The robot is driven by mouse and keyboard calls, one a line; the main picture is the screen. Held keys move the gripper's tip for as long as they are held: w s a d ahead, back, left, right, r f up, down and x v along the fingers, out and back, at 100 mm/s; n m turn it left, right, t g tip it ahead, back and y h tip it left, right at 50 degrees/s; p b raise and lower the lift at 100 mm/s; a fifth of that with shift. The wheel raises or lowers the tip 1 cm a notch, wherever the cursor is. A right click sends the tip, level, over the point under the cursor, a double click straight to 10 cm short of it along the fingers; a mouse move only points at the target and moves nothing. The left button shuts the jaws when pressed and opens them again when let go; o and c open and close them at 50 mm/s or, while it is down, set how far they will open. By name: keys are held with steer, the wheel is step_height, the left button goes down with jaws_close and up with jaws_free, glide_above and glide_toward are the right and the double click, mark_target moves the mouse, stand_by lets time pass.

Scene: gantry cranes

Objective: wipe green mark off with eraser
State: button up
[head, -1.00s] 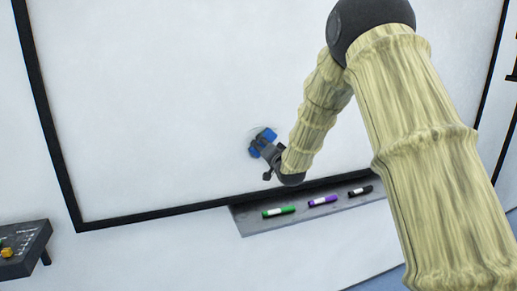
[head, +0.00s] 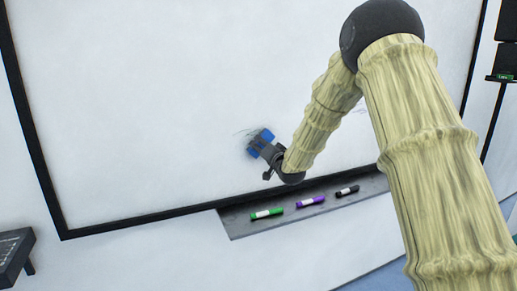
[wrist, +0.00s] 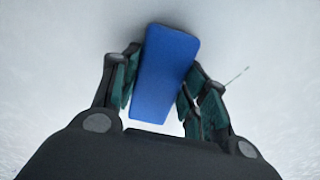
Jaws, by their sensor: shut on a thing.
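A blue eraser (head: 262,139) is held at the whiteboard (head: 150,110), low on the board above the tray. My gripper (head: 264,148) is shut on it. In the wrist view the eraser (wrist: 164,75) sits tilted between the two fingers of my gripper (wrist: 160,88), close against the white surface; whether it touches cannot be told. A thin dark stroke (wrist: 238,75) shows right of the fingers in the wrist view. Part of the board is hidden behind my arm.
A grey tray (head: 240,228) under the board holds a green marker (head: 267,214), a purple marker (head: 311,202) and a black marker (head: 347,192). A dark stand (head: 12,252) is at the lower left. Another dark stand (head: 496,120) is at the right.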

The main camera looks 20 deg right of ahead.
mark_target(269, 140)
steer(key=shift+d+r+p, duration=0.25)
steer(key=shift+d+r, duration=0.2)
steer(key=shift+d, duration=0.45)
steer(key=shift+d+r+p, duration=0.2)
steer(key=shift+d+r, duration=0.25)
steer(key=shift+d, duration=0.4)
steer(key=shift+a+f+b, duration=0.15)
steer(key=shift+a+b, duration=0.5)
steer(key=shift+a, duration=2)
steer(key=shift+s+a+b, duration=0.15)
steer(key=shift+a+b, duration=0.85)
steer(key=shift+a, duration=3.6)
steer(key=shift+s+r+p, duration=0.15)
steer(key=shift+r+p, duration=0.15)
steer(key=shift+r, duration=0.65)
steer(key=shift+d+f, duration=0.1)
steer(key=shift+d, duration=0.7)
steer(key=shift+w+d+b, duration=0.2)
steer(key=shift+d+b, duration=0.2)
steer(key=shift+d, duration=2.5)
steer(key=shift+d, duration=0.1)
